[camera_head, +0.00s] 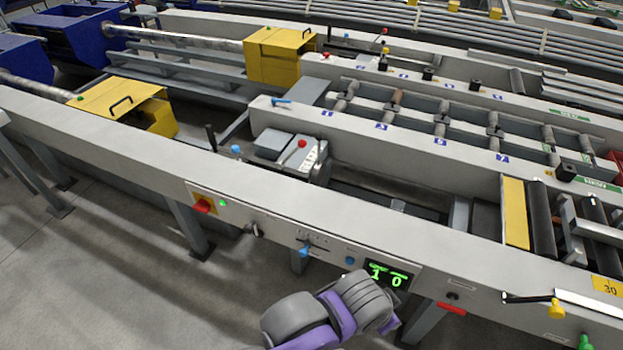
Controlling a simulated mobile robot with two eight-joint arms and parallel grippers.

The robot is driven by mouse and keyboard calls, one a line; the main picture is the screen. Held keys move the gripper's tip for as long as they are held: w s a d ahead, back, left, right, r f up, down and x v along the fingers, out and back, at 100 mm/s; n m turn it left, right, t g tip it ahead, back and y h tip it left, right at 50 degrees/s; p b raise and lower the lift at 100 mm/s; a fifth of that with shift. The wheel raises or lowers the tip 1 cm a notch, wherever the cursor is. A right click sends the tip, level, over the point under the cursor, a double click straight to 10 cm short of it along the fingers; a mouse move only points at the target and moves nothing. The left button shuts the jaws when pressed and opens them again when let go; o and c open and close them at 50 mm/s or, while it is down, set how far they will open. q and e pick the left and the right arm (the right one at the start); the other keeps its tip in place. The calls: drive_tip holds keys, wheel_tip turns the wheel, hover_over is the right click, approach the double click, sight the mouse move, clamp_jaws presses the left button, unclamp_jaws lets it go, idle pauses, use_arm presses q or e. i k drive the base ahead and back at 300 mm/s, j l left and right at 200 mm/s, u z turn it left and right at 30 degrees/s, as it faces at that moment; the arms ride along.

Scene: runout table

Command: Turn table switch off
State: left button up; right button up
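The runout table (130,140) runs diagonally across the view, with its control panel on the near side. A red rotary switch (203,206) sits on a yellow plate at the panel's left, with a lit green lamp (223,203) beside it. A dark knob (256,230), a blue lever (304,251) and a blue button (350,260) follow to the right. A green display (388,276) is lit and reads 1 and 0. A grey and purple link of my arm shows at the bottom centre, below the display and apart from the red switch. No gripper fingers are visible.
A yellow-knobbed lever (556,309) and a red strip (451,308) are on the panel's right. Black rollers (541,222) and a yellow plate (515,212) lie on the table top. The floor (100,270) in front of the red switch is clear, between the table legs.

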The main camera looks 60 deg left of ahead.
sight(202, 205)
drive_tip(key=u, duration=2.95)
drive_tip(key=i+j, duration=0.4)
drive_tip(key=j, duration=0.15)
drive_tip(key=i+j, duration=0.4)
drive_tip(key=j, duration=0.15)
